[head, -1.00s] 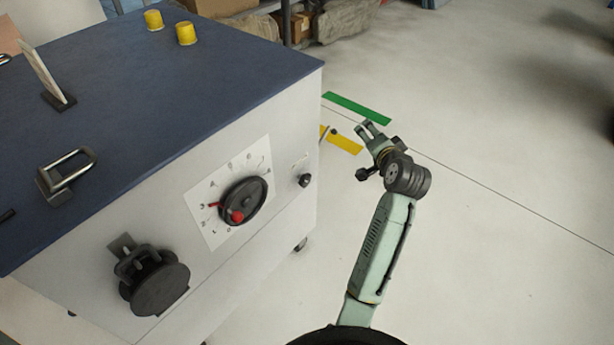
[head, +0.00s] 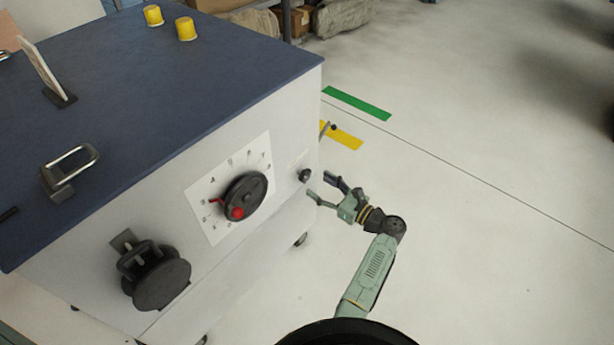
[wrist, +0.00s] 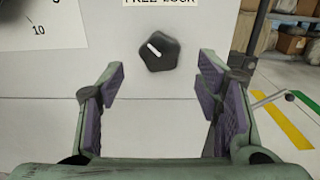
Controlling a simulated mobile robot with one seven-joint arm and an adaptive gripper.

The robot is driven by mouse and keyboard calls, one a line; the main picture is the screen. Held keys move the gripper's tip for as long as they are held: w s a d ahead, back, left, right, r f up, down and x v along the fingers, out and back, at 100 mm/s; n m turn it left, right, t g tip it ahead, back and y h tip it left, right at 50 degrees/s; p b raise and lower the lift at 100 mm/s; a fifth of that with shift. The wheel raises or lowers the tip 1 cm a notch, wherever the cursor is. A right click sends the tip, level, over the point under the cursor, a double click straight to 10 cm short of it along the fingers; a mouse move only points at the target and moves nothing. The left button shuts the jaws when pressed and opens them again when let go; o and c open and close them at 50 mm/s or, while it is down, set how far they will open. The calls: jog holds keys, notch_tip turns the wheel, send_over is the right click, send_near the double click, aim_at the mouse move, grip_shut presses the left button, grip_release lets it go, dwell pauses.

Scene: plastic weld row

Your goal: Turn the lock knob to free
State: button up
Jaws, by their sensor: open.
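The lock knob (head: 304,175) is a small black knob on the white front panel of the cabinet, near its right edge. In the wrist view the knob (wrist: 160,52) is lobed, with a white pointer line aimed to the upper left. A label (wrist: 160,2) above it reads "FREE LOCK", cut off at the top. My gripper (head: 321,187) is open and empty, just in front of the panel. In the wrist view its fingers (wrist: 162,95) stand apart to the left and right, with the knob between and ahead of them, apart from both.
A black handwheel (head: 246,193) with a red knob sits on a numbered dial plate left of the lock knob. A black round clamp (head: 161,279) juts out lower left. A lever with a black ball (head: 331,127) sticks out at the cabinet's right side. The floor at right is clear.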

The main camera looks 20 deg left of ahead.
aim_at(307, 178)
jog(key=x, duration=0.6)
jog(key=shift+c, duration=0.3)
jog(key=c, duration=1.1)
